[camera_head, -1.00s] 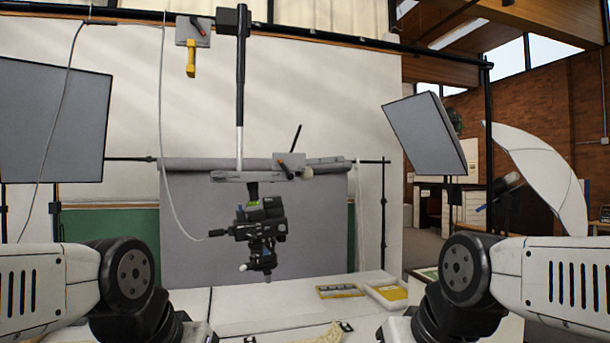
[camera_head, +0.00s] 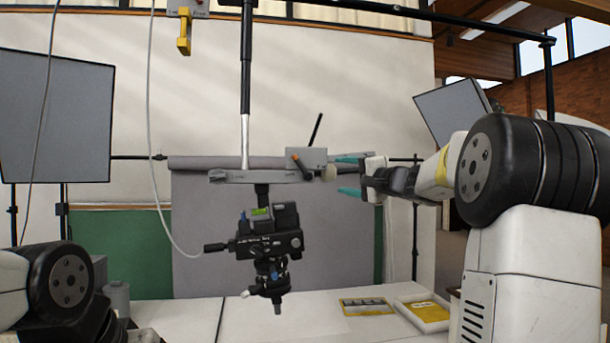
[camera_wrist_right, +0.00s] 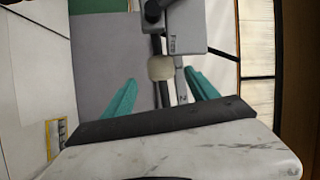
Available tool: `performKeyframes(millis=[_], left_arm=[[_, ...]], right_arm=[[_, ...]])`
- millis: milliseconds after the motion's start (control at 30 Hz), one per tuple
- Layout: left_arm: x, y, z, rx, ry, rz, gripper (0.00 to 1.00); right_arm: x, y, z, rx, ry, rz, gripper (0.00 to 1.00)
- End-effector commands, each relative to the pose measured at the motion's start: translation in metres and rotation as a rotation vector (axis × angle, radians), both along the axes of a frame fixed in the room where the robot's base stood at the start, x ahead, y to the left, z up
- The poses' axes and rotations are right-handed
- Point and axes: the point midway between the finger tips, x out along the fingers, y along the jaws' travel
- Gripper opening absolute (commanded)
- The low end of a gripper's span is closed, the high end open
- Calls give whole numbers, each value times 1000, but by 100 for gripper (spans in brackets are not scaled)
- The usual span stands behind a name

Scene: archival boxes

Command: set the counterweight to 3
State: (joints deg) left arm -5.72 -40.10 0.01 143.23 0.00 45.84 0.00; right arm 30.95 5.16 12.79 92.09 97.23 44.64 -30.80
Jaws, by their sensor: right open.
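A grey block (camera_head: 308,160) with an orange-tipped lever sits on the right part of the horizontal bar (camera_head: 235,177) below the hanging pole. In the right wrist view the knob (camera_wrist_right: 161,68) and grey block (camera_wrist_right: 183,25) lie beyond and between the spread fingers (camera_wrist_right: 160,92). My left gripper is out of view.
A grey panel (camera_head: 452,115) stands behind my right arm.

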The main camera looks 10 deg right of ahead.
Motion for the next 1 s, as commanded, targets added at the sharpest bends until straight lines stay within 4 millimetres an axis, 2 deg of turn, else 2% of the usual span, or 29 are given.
performKeyframes(millis=[500,867,1000], left_arm=[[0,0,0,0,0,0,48],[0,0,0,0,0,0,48],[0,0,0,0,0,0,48]], right_arm=[[62,31,6,5,-1,3,68],[68,33,7,4,0,1,68],[68,33,7,4,0,1,42]])
